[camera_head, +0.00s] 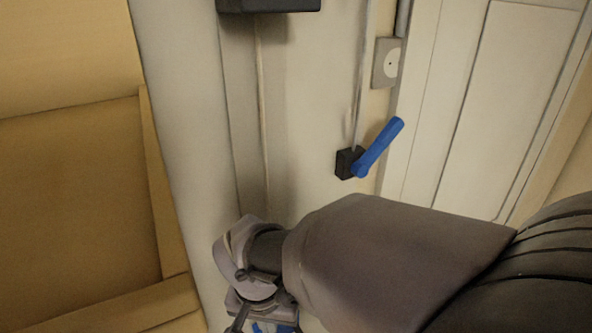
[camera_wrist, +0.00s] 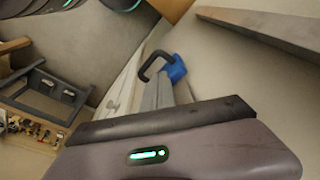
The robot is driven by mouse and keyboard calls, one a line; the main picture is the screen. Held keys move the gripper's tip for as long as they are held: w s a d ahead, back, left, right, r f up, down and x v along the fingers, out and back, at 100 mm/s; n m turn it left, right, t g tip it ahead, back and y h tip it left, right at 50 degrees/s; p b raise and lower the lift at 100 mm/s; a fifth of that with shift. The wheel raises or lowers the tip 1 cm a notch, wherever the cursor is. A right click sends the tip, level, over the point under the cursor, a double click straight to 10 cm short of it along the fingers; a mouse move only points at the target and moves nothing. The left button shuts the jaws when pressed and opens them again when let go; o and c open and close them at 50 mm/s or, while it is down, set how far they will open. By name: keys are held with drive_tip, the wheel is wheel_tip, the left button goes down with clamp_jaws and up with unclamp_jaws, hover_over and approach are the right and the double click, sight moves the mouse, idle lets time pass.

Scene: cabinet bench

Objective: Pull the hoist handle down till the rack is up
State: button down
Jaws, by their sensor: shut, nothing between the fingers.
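A black loop handle (camera_wrist: 147,64) with a blue block (camera_wrist: 176,68) beside it shows in the wrist view, just beyond my fingers. I take it for the hoist handle. My gripper (camera_wrist: 165,90) is shut and empty; its grey fingers point towards the blue block and overlap it in view, so I cannot tell whether they touch. In the head view my gripper (camera_head: 262,312) is at the bottom edge, with a bit of blue (camera_head: 265,328) at its tips, mostly cut off. A thin cord (camera_head: 262,110) runs down the wall above it. I cannot make out the rack for certain.
A blue lever (camera_head: 380,148) on a black box (camera_head: 349,163) is on the wall above my arm, below a socket plate (camera_head: 387,62). A white panelled door (camera_head: 520,90) is at right. A grey frame (camera_wrist: 45,97) and small loose items (camera_wrist: 25,130) lie left in the wrist view.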

wheel_tip(320, 180, down, 8)
drive_tip(key=shift+w+r, duration=0.1)
drive_tip(key=shift+w+f, duration=0.2)
drive_tip(key=shift+f, duration=0.3)
drive_tip(key=shift+s+r, duration=0.1)
drive_tip(key=shift+s, duration=0.05)
drive_tip(key=shift+b, duration=0.4)
wheel_tip(320, 180, down, 2)
drive_tip(key=b, duration=0.2)
drive_tip(key=shift+b, duration=0.35)
drive_tip(key=shift+r, duration=0.15)
